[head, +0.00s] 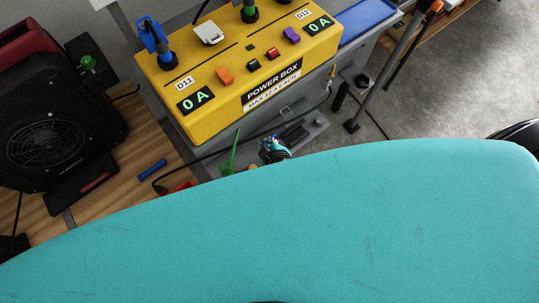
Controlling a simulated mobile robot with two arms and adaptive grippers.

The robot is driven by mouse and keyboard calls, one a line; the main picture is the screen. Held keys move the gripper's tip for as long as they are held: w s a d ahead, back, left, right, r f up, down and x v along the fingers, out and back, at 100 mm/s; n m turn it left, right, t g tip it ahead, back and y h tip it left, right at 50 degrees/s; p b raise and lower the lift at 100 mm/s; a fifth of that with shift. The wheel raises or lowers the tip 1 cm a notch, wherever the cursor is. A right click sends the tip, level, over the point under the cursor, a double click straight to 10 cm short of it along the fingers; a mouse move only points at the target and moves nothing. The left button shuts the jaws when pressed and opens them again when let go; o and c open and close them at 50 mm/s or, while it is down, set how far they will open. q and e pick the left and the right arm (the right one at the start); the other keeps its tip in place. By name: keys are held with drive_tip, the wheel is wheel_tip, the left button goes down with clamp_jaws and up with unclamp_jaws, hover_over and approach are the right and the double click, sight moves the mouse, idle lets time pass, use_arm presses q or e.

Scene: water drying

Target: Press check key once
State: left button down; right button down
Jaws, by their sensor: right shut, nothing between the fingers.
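The yellow power box (215,68) stands at the top middle, with two displays reading 0 A, labelled D11 and D12. Its top carries an orange key (225,76), a black key (253,65), a red key (273,53) and a purple key (292,35). No label says which is the check key. My right gripper (272,147) shows small, just below the front of the box and apart from the keys. It is shut and empty. Much of its arm is hidden behind my large turquoise body part. My left gripper is out of view.
A blue plug (155,42) and a white switch (208,34) stand on the box. A dark blower (55,130) is at left. A blue tube (152,169) lies on the wooden floor. A black cable runs below the box. A blue tray (366,16) is at upper right.

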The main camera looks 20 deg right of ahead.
wheel_tip(320, 180, down, 7)
drive_tip(key=b, duration=0.6)
drive_tip(key=shift+f+b, duration=0.55)
drive_tip(key=shift+f, duration=0.05)
drive_tip(key=shift+f, duration=0.15)
idle(0.5)
drive_tip(key=shift+f, duration=0.3)
drive_tip(key=shift+f+b, duration=0.4)
drive_tip(key=shift+b, duration=0.05)
idle(0.5)
idle(0.3)
drive_tip(key=shift+r+p, duration=0.8)
drive_tip(key=shift+p, duration=0.15)
